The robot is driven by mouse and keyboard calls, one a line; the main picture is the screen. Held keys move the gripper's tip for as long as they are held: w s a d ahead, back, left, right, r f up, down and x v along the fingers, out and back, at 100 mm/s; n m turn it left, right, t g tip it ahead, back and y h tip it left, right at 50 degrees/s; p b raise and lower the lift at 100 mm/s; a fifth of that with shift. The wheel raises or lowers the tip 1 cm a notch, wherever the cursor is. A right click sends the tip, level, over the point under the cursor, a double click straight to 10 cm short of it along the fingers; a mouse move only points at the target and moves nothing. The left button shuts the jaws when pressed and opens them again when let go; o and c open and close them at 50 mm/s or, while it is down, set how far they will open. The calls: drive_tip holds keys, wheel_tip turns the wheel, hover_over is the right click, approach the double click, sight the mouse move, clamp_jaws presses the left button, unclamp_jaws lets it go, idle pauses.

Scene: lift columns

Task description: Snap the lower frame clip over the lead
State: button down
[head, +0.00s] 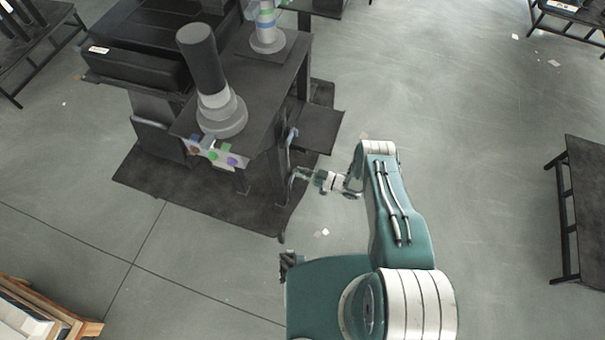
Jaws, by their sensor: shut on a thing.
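My gripper (301,176) reaches left to the right side of a dark metal bench frame. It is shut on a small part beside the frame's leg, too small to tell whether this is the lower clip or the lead. A thin dark lead-like line (284,215) runs down by the leg to the floor mat. A small pale blue-grey fitting (292,136), perhaps another clip, sits higher on the same side.
The dark bench (262,95) carries a grey column with a black top (203,62) and a banded column (266,25). A dark shelf (318,128) juts out above my gripper. A dark mat (190,195) lies below. A dark table (590,210) stands right; floor between is clear.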

drive_tip(key=shift+w, duration=0.1)
drive_tip(key=c, duration=0.7)
unclamp_jaws()
drive_tip(key=v, duration=1.2)
drive_tip(key=shift+w, duration=0.1)
